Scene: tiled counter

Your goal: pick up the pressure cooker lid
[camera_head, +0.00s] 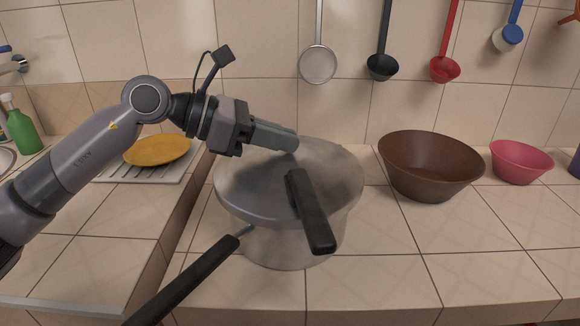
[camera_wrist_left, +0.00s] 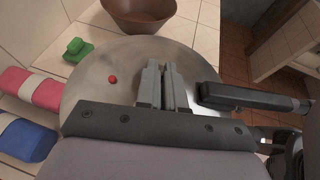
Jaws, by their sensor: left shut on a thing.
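The pressure cooker lid (camera_head: 245,180) is a round grey metal disc with a black handle (camera_head: 310,212). It lies over the grey pressure cooker pot (camera_head: 285,248), whose own long black handle (camera_head: 185,280) points to the front left. My left gripper (camera_head: 296,146) reaches in from the left, its fingers at the lid's far upper side. In the left wrist view the fingers (camera_wrist_left: 161,68) are close together over the lid (camera_wrist_left: 105,95), beside the black handle (camera_wrist_left: 250,98). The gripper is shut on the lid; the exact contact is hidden. My right gripper is not in view.
A brown bowl (camera_head: 430,170) and a pink bowl (camera_head: 520,165) stand to the right. A yellow plate (camera_head: 157,150) and a green bottle (camera_head: 22,130) are at the left. Ladles hang on the tiled wall behind. The counter's front right is clear.

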